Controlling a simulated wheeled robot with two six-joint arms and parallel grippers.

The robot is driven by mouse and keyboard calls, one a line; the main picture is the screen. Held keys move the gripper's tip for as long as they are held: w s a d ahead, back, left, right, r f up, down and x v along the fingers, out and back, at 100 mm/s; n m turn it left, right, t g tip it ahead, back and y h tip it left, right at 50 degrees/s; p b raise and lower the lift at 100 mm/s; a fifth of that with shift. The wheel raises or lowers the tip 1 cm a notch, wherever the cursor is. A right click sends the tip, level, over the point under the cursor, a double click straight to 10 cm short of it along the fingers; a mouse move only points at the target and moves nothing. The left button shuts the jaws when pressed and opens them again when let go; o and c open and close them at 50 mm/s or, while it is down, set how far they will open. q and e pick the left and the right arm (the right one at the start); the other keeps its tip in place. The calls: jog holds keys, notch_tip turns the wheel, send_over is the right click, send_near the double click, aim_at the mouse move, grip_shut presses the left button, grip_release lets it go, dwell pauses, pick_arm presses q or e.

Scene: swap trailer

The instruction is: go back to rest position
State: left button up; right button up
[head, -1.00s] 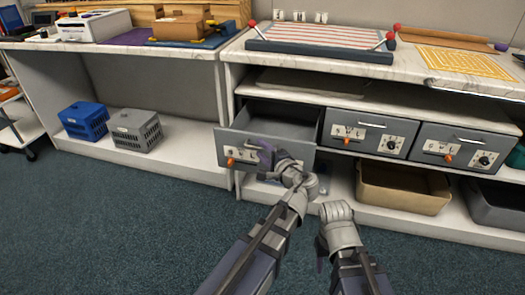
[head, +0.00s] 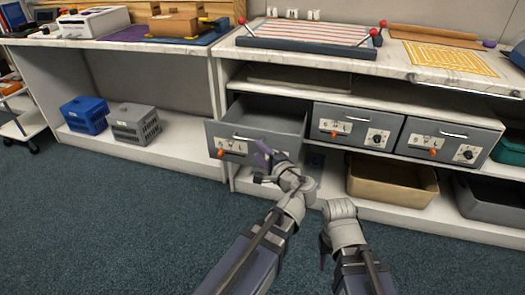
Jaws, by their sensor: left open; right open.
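My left gripper (head: 262,162) is open and empty in front of the pulled-out left drawer (head: 225,138), near its lower right front. A gap to the drawer front is hard to judge. My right gripper (head: 324,250) hangs lower and to the right, above the carpet, pointing down and partly hidden by its own wrist. I see nothing held in either gripper. The left drawer stands open, and its inside looks empty from here.
Two more drawers (head: 340,126) (head: 446,140) are shut to the right. A tan bin (head: 392,190) and a grey bin (head: 490,200) stand on the low shelf. Blue (head: 84,115) and grey (head: 134,124) baskets sit at left. The carpet (head: 110,220) in front is clear.

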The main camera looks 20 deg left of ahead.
pick_arm(q)
jog(key=s+d+f+n+g+h+p, duration=0.2)
jog(key=s+d+f+n+g+h, duration=0.1)
jog(key=s+f, duration=0.2)
jog(key=s+d+f+n+g+h+p, duration=0.1)
jog(key=s+d+f+n+g+h, duration=0.1)
jog(key=s+f+g, duration=0.3)
jog(key=s+d+f+n+g+h+p, duration=0.1)
jog(key=s+d+f+g+h+p, duration=0.25)
jog(key=s+d, duration=0.65)
notch_tip(320, 180, up, 38)
jog(key=h+p, duration=0.2)
jog(key=p, duration=3.4)
jog(key=shift+w+n, duration=0.15)
jog(key=shift+n, duration=0.15)
jog(key=shift+a+f, duration=0.15)
jog(key=shift+f, duration=0.05)
